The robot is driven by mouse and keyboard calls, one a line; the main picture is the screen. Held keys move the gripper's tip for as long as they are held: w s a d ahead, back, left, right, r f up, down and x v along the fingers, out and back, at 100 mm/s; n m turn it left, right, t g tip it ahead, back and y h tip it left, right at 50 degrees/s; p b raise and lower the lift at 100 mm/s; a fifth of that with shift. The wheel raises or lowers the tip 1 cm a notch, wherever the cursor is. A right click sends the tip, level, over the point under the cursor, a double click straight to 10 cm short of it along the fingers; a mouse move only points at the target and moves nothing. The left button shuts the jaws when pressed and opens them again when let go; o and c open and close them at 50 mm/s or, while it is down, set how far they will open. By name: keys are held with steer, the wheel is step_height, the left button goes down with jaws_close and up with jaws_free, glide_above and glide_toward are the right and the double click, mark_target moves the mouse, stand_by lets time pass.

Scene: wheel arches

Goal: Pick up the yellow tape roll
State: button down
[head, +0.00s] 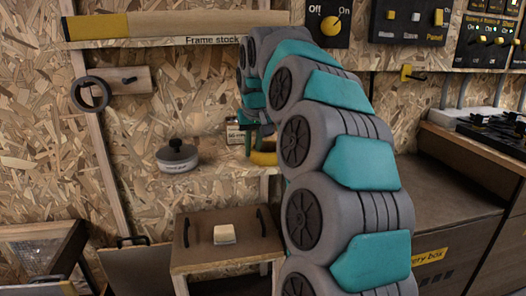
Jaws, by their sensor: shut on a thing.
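The yellow tape roll (263,159) is at the right end of a small wooden shelf, partly hidden behind my arm. My gripper (254,146) reaches down to the roll from above and is shut on it. Only a small part of the fingers shows, and my grey and teal arm covers the right side of the roll. I cannot tell whether the roll still touches the shelf.
A lidded grey pot (177,157) stands on the same shelf to the left. A small labelled container (235,134) is just behind the gripper. Below is a brown-topped stand (196,253) with a pale block (224,234). A counter (455,190) is at right.

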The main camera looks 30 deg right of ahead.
steer(key=shift+r, duration=0.1)
steer(key=shift+r, duration=0.55)
steer(key=shift+s+r, duration=0.1)
steer(key=shift+s, duration=0.05)
steer(key=s+a, duration=0.2)
steer(key=s, duration=0.6)
steer(key=s+a, duration=0.2)
steer(key=s, duration=0.7)
steer(key=shift+a+b, duration=0.3)
